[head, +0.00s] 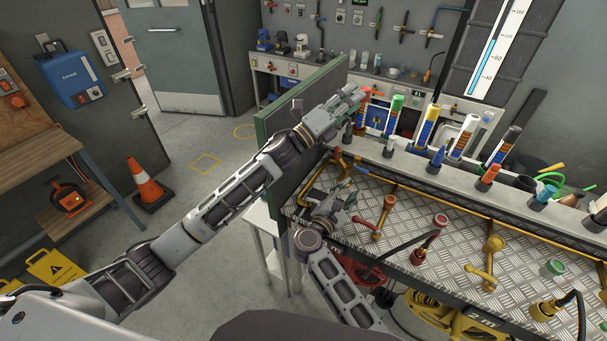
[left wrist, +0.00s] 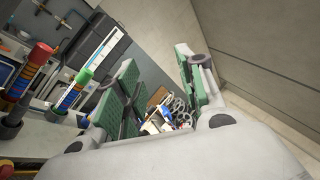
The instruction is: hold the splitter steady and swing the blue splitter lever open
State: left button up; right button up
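My left gripper (head: 350,105) is held high at the far left end of the bench, beside the tubes. The left wrist view shows its green-padded fingers (left wrist: 150,100) apart, with no object clearly held. My right gripper (head: 344,207) is low over the metal deck, left of the red splitter (head: 379,218). Its finger spacing is too small to judge. A small blue piece (head: 345,183) shows just above the right gripper; I cannot tell whether it is the blue splitter lever. The blue splitter's body is not clearly visible. A yellow splitter (head: 491,266) stands further right.
The checker-plate deck (head: 460,225) carries yellow pipes and hose fittings. A shelf (head: 440,172) with colored-top tubes runs behind it. A green panel (head: 292,120) stands at the deck's left end, close to both arms. Hose reels (head: 455,314) sit below.

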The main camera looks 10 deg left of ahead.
pick_arm(q)
jog(key=s+a+f+m+y, duration=0.1)
jog(key=a+f+m+y, duration=0.1)
jog(key=f, duration=0.6)
jog(key=s+a+f+m+y, duration=0.2)
jog(key=a+f+m, duration=0.3)
jog(key=f, duration=0.3)
jog(key=s+a+f+m+g+y, duration=0.1)
jog(key=s+a+f+m, duration=0.1)
jog(key=f, duration=0.6)
jog(key=shift+a+f+m+y, duration=0.4)
jog(key=shift+a+m, duration=0.3)
jog(key=shift+a, duration=0.3)
jog(key=shift+w+d, duration=0.15)
jog(key=x, duration=1.3)
jog(key=shift+w+d, duration=0.15)
jog(key=shift+c, duration=0.5)
grip_shut()
